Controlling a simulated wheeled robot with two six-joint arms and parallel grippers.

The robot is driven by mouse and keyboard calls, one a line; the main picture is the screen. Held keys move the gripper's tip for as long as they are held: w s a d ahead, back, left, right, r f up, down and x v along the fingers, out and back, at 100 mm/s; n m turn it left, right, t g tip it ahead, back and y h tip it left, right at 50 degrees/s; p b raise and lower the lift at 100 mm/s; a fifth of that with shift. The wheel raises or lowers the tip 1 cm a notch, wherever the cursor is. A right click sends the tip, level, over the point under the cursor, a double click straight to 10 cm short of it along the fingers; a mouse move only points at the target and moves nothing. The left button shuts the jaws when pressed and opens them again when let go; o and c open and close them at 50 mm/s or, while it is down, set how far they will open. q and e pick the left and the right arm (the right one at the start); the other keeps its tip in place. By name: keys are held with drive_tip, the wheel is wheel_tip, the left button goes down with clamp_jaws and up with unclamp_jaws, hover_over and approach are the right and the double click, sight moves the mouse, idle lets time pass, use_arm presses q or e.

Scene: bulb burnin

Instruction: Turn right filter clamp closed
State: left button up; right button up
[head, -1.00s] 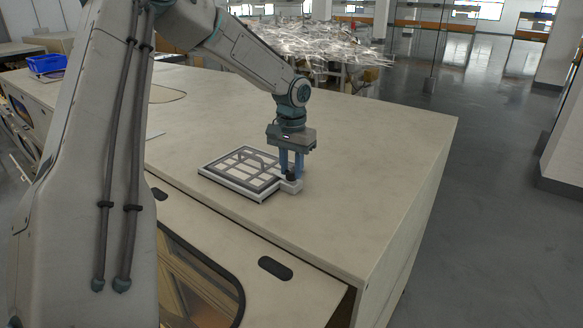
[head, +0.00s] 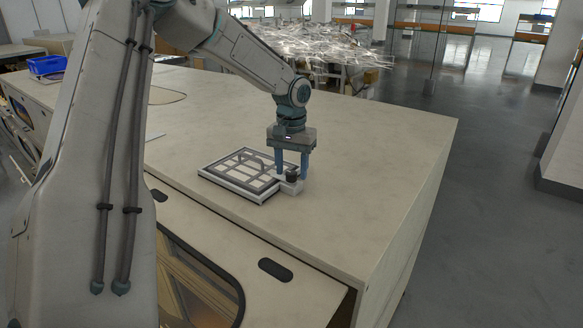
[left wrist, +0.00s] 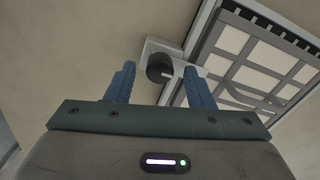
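A framed filter (head: 241,174) with a grid of pale panels lies on the cabinet top; it also shows in the left wrist view (left wrist: 262,62). At its right corner sits the right filter clamp, a black round knob (head: 291,175) on a small white block (head: 291,187). The knob shows in the left wrist view (left wrist: 160,67) between the fingertips. My left gripper (head: 293,174) points down over the clamp, open, with one blue finger on each side of the knob. The fingers look apart from the knob. My right gripper is not in view.
The pale cabinet top (head: 370,150) is clear around the filter, and its right edge drops to the floor. A dark handle slot (head: 275,270) and a window are on the cabinet front. A blue bin (head: 47,65) stands far left.

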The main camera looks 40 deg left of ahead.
sight(292, 172)
use_arm(q)
drive_tip(key=shift+r+b, duration=0.35)
drive_tip(key=shift+r, duration=0.1)
wheel_tip(292, 172, up, 3)
drive_tip(key=shift+r+b, duration=0.1)
drive_tip(key=shift+b, duration=0.5)
wheel_tip(292, 172, up, 7)
drive_tip(key=p, duration=0.4)
drive_tip(key=shift+f, duration=0.2)
